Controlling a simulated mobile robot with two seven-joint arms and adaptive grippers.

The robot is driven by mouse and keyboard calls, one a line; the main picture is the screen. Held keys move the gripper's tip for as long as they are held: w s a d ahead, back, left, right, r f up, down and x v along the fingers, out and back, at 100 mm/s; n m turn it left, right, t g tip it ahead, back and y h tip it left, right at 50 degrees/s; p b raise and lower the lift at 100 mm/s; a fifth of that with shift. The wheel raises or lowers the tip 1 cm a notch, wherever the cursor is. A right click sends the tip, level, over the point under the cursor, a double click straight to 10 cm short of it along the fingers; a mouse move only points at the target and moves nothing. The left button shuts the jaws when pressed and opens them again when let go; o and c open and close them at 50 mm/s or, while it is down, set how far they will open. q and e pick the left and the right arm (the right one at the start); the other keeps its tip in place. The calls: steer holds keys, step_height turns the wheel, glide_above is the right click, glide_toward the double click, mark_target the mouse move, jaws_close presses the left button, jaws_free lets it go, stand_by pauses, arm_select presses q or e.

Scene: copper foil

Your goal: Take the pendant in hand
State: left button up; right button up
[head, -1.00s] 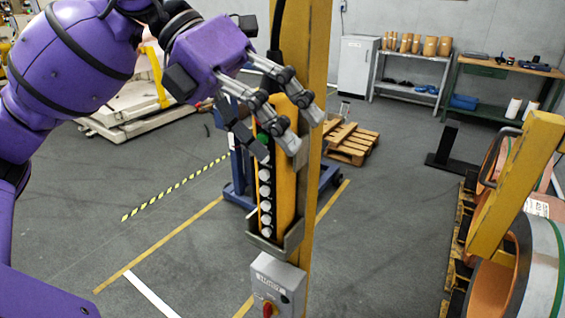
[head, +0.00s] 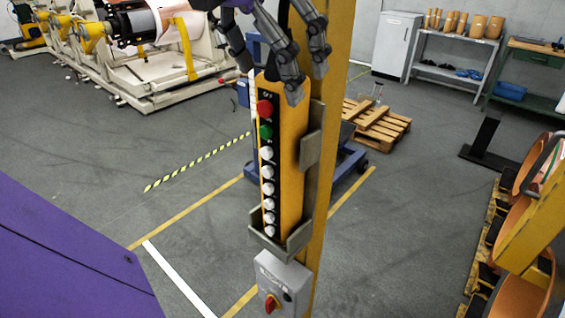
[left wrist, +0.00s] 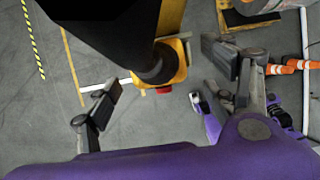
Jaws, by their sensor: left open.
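The pendant (head: 288,150) is a tall yellow control box with a red button, a green button and several white buttons down its front. It stands upright in a grey metal holder (head: 268,243) on a yellow post (head: 330,130). My left gripper (head: 272,62) is open at the pendant's top end, its fingers spread to both sides; contact cannot be told. In the left wrist view the pendant's yellow top (left wrist: 179,62) and red button lie between the spread fingers (left wrist: 165,88), partly hidden by a thick black cable sleeve (left wrist: 155,66).
A grey switch box (head: 283,283) with a red knob is mounted below the holder. A blue stand (head: 345,170) and wooden pallets (head: 375,128) are behind the post. Copper coils (head: 525,250) stand at the right. The floor at the left is largely clear.

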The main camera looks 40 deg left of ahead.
mark_target(288, 124)
arm_select(q)
steer(key=x, duration=0.4)
steer(key=shift+s+a, duration=0.1)
steer(key=shift+s, duration=0.05)
steer(key=shift+r, duration=0.15)
jaws_close()
